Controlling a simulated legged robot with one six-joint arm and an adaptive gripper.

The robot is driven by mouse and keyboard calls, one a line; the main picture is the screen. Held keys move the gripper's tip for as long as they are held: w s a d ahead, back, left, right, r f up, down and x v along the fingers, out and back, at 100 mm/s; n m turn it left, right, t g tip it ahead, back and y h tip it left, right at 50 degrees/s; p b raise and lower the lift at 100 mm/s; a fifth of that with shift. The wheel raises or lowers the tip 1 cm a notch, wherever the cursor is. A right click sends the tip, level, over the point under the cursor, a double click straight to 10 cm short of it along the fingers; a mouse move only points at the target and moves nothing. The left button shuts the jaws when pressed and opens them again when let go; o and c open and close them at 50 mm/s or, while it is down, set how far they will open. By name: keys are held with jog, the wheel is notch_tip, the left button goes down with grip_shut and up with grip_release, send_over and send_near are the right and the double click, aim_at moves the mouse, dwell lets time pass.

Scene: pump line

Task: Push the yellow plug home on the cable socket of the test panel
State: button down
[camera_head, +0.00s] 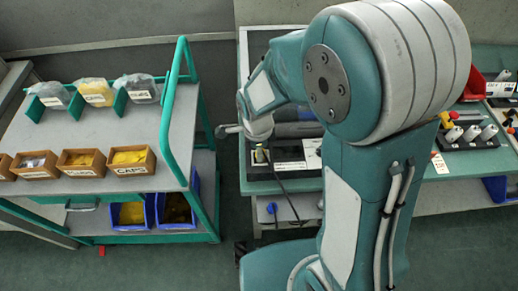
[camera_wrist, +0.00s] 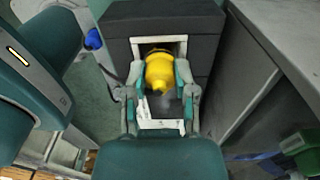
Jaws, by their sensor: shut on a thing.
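The yellow plug (camera_wrist: 159,72) is between the two fingers of my gripper (camera_wrist: 160,84), which is shut on it. Beyond the plug is a dark block (camera_wrist: 165,20) with a light square frame (camera_wrist: 139,45) around an opening. The plug overlaps this frame in the wrist view. I cannot tell whether it is in the opening or just in front of it. The socket's inside is hidden by the plug.
A trolley (camera_head: 165,150) with a green rail (camera_head: 172,85), boxes and bags stands at left. A green-edged bench (camera_head: 310,185) carries dark blocks, labels and a red bin (camera_head: 474,85) at right. A grey surface (camera_wrist: 275,60) lies right of the block in the wrist view.

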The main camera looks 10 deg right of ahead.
jog(key=shift+f, duration=0.15)
jog(key=shift+c, duration=1.8)
grip_release()
jog(key=shift+o, duration=0.9)
jog(key=shift+r, duration=3.75)
